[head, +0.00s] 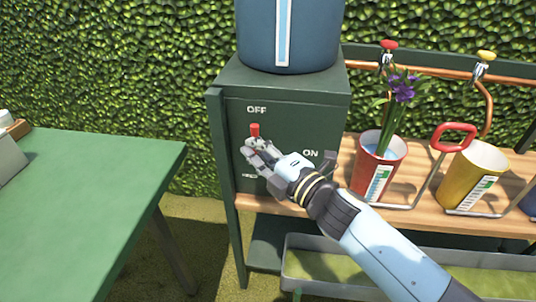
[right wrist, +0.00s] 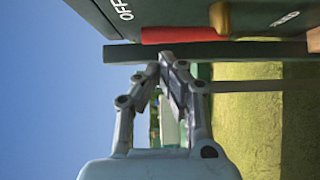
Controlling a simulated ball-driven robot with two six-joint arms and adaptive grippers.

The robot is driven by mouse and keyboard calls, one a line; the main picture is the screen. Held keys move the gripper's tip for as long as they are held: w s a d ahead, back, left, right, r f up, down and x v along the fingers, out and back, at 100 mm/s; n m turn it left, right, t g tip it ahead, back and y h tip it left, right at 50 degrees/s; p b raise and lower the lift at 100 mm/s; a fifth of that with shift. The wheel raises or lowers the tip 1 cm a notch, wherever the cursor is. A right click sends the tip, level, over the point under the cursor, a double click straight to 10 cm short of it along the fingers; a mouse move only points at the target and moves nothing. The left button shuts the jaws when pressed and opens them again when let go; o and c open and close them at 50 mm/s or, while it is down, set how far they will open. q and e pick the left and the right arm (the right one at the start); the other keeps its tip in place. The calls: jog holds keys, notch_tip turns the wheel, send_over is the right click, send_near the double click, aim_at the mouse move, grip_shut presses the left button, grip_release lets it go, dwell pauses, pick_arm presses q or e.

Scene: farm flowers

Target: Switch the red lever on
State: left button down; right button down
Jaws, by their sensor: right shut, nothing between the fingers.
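The red lever (head: 255,131) is on the front of a dark green box (head: 290,95), and its red end points up toward the OFF label (head: 257,110). The ON label (head: 310,153) is lower and to the right. In the right wrist view the red handle (right wrist: 180,34) lies across the top, beside a brass-coloured part (right wrist: 220,20). My right gripper (head: 251,147) is shut and empty, just below the red end in the head view. In the right wrist view its fingertips (right wrist: 167,58) are close to the handle; I cannot tell whether they touch it. My left gripper is not in view.
A blue container (head: 305,35) stands on the box. A red pot (head: 367,165) with purple flowers and a yellow pot (head: 472,180) stand on the wooden shelf to the right, under taps. A green table (head: 90,190) is at the left. A hedge stands behind.

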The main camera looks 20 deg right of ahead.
jog(key=x, duration=0.3)
jog(key=shift+w+a, duration=0.1)
jog(key=shift+w, duration=0.2)
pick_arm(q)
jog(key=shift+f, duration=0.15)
